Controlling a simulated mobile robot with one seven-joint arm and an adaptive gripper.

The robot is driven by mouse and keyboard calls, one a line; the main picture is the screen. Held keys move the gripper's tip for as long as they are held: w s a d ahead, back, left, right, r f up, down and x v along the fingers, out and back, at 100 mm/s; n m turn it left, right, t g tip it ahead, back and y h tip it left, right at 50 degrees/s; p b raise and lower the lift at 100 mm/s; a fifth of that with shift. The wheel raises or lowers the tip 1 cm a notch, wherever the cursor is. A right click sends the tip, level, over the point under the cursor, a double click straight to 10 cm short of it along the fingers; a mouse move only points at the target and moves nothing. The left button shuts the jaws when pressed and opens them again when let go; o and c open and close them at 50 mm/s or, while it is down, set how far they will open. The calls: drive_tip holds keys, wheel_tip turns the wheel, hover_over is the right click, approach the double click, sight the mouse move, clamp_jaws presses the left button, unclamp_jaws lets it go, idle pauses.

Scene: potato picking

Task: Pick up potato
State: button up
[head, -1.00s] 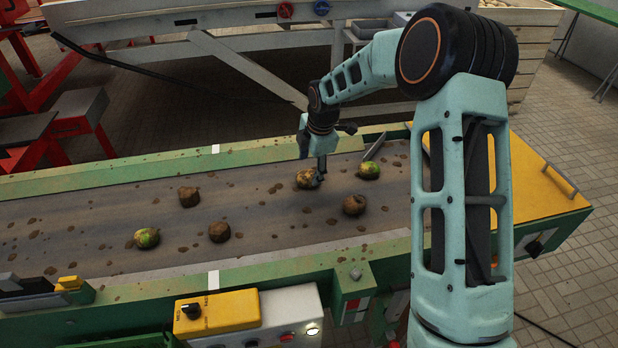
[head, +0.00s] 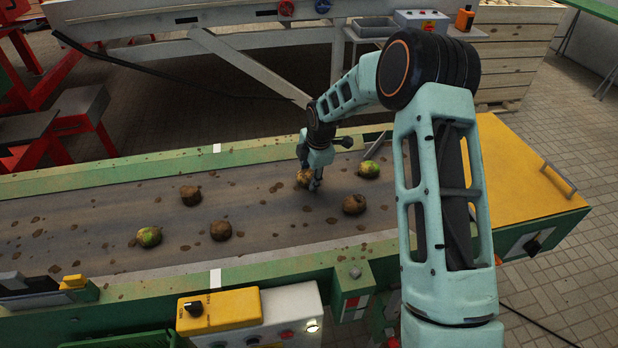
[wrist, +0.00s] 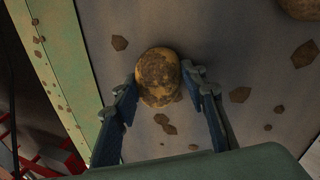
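A yellowish potato with brown dirt patches (wrist: 158,76) lies on the grey conveyor belt, between the fingertips of my gripper (wrist: 160,78) in the wrist view. One finger stands on each side of it, very close to its sides. The fingers are apart, and I see no clear grip. In the head view the potato (head: 302,176) is partly hidden by my gripper (head: 314,184), which is down at belt height.
Brown lumps lie on the belt (head: 100,205) at left (head: 190,195), front left (head: 220,230) and right (head: 354,204). Green rails (head: 130,174) edge the belt.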

drive_tip(key=c, duration=0.5)
